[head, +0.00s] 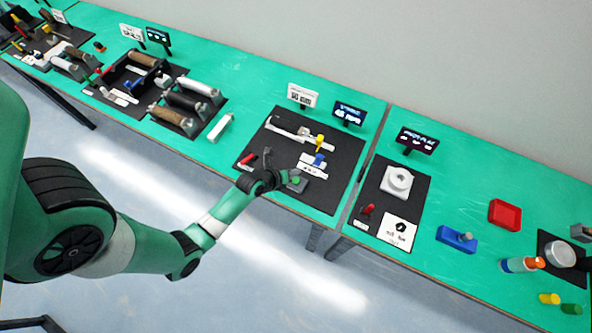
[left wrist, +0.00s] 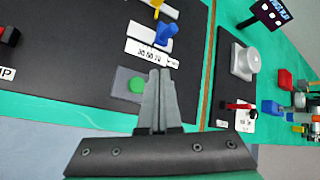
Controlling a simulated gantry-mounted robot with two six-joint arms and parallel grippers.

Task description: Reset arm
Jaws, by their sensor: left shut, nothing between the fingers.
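My left arm reaches in from the left in the head view, and its gripper (head: 294,176) is over the front edge of a black station mat (head: 331,194). In the left wrist view the two fingers of the left gripper (left wrist: 161,78) lie together, shut with nothing between them. A green round button on a grey base (left wrist: 134,86) is just left of the fingertips; it also shows beside the gripper in the head view (head: 296,181). I cannot tell whether the fingers touch it. My right gripper is not in view.
A red lever (head: 248,158), a blue knob (head: 319,159) and a yellow knob (head: 320,141) stand on the same mat. A white round part (head: 397,181) is on the mat to the right. Signs stand behind. A red tray (head: 505,214) and blue block (head: 456,239) lie further right.

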